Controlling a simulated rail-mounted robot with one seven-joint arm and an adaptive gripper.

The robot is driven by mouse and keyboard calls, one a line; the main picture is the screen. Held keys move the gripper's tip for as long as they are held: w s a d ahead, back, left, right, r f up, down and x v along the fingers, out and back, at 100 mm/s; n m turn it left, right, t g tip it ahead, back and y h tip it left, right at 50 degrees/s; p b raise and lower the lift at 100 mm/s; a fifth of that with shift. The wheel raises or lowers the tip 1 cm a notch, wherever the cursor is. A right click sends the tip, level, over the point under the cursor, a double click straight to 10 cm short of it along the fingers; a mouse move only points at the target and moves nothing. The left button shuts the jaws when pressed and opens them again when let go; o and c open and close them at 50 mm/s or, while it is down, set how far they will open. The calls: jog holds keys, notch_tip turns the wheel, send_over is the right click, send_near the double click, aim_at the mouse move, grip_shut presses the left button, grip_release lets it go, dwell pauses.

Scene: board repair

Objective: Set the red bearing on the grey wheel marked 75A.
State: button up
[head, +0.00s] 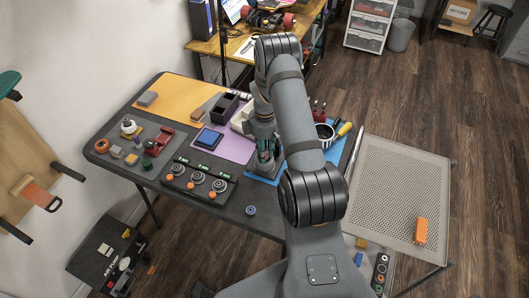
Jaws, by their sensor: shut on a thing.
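My gripper (266,168) points down over the blue mat, right of the dark tray. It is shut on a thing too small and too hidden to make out. I cannot pick out the red bearing for certain. Three round grey wheels (197,178) sit in a row on the dark tray (178,189), with orange pieces along its front and green-and-white pieces behind. Their markings are too small to read, so I cannot tell which is 75A. A black strip (381,270) with several small rings lies at the lower right, partly beside my arm.
A blue ring (250,210) lies alone on the dark tabletop. A red vise (159,141), an orange ring (101,146) and small blocks stand at the left. A black open box (224,107) is behind. A perforated panel (390,200) with an orange block (421,230) is at right.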

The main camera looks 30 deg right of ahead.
jog(key=shift+s+f, duration=0.15)
jog(key=shift+f, duration=0.05)
dwell(0.5)
jog(key=o, duration=1.2)
jog(key=shift+a+f, duration=0.1)
jog(key=shift+o, duration=0.4)
jog(key=shift+s, duration=0.1)
jog(key=o, duration=0.5)
jog(key=shift+c, duration=0.2)
jog(key=shift+w, duration=0.2)
jog(key=shift+r, duration=0.2)
jog(key=shift+r+p, duration=2.2)
jog(key=shift+r, duration=1.3)
jog(key=shift+f, duration=0.15)
